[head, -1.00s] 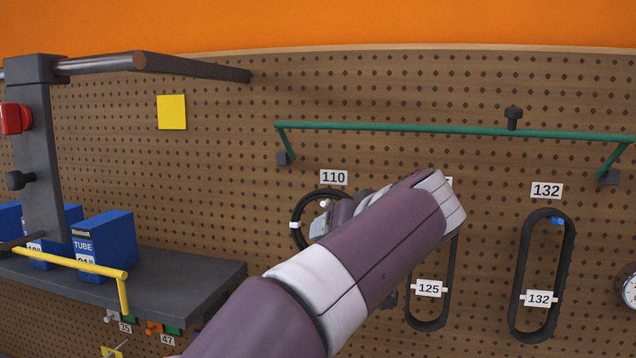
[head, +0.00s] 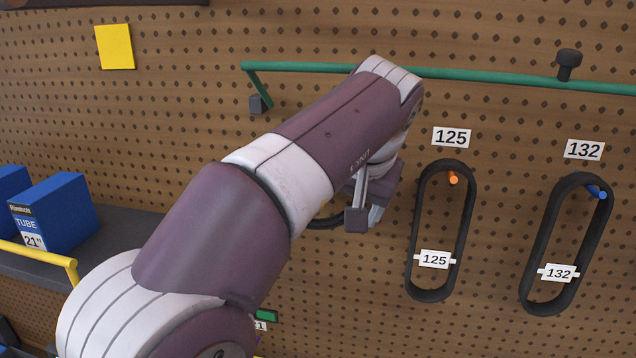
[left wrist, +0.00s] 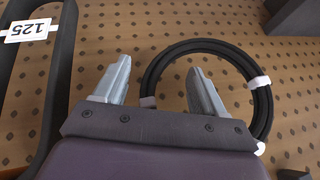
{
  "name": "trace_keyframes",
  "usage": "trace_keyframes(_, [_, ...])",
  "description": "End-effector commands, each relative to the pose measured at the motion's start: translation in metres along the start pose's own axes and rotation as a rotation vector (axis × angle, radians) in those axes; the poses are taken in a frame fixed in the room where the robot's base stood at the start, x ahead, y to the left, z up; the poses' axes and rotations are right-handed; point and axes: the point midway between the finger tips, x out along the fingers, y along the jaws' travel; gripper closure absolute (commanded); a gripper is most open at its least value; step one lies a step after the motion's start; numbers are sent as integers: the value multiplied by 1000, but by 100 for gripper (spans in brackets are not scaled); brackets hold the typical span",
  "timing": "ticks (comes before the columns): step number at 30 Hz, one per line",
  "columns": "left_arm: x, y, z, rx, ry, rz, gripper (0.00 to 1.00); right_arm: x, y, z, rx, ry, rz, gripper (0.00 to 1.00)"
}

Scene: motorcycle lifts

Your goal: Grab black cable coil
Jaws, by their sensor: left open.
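The black cable coil (left wrist: 200,45) is a round ring with white ties, seen in the left wrist view against the pegboard. In the head view only a dark sliver of the coil (head: 325,222) shows; my left arm hides the rest. My left gripper (left wrist: 157,65) is open, and in the wrist view one side of the ring appears between its two fingers. I cannot tell whether the fingers touch it. In the head view the left gripper (head: 366,214) is near the board. My right gripper is not in view.
Oblong black belts labelled 125 (head: 413,225) and 132 (head: 533,245) hang to the right. A green rail (head: 480,77) runs above. Blue tube boxes (head: 62,215) stand on a grey shelf (head: 130,228) behind a yellow rail (head: 35,253) at left.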

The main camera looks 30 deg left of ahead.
Motion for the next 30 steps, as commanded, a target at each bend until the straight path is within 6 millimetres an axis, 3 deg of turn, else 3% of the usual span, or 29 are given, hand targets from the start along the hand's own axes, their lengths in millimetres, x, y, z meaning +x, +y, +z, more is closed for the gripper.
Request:
trace_keyframes(4, [0, 0, 0, -1, 1, 0, 29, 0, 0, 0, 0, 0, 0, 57])
trace_keyframes(9, [0, 0, 0, 0, 1, 0, 85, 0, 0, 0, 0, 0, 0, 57])
trace_keyframes(11, [-1, 0, 0, -1, 1, -1, 100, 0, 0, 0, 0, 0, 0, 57])
trace_keyframes(22, [-1, 0, 0, -1, -1, -1, 100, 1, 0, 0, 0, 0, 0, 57])
trace_keyframes(28, [-13, -4, -6, -2, 2, -1, 100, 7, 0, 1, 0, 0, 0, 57])
trace_keyframes(30, [-17, -1, 10, 0, 4, 1, 100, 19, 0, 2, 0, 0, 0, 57])
